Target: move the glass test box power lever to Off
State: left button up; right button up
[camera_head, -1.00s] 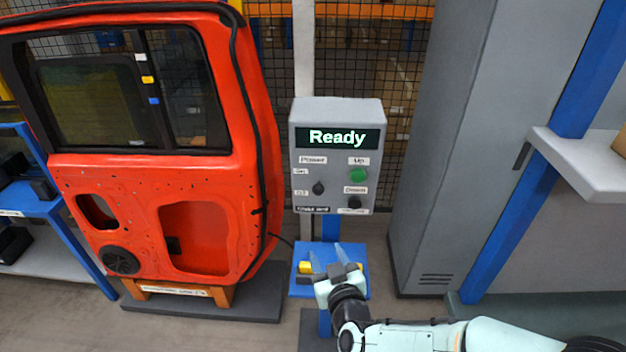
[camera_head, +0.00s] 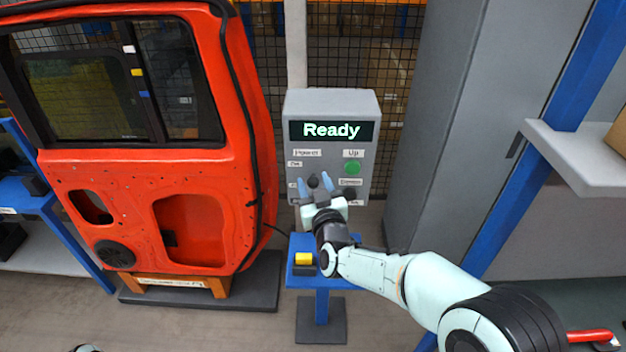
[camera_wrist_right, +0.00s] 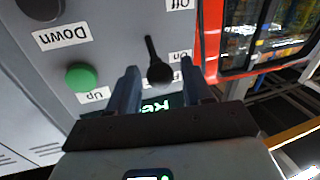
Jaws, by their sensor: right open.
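The grey glass test box (camera_head: 332,150) stands upright in the middle of the head view, its screen reading "Ready". Its black power lever (camera_head: 312,181) is on the lower left of the panel. In the right wrist view, which shows the panel upside down, the lever's thick end (camera_wrist_right: 160,72) lies beside the On label, and the Off label (camera_wrist_right: 180,4) is farther up. My right gripper (camera_head: 315,184) is open at the panel, with a finger on either side of the lever. In the wrist view gaps show between the lever and both fingers (camera_wrist_right: 161,76).
A green Up button (camera_head: 352,168) and a dark Down button (camera_wrist_right: 40,8) sit beside the lever. A blue stand (camera_head: 303,272) with a yellow item is below the box. A red car door (camera_head: 150,190) stands left, a grey cabinet (camera_head: 450,130) right.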

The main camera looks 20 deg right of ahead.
jog(key=shift+w, duration=0.6)
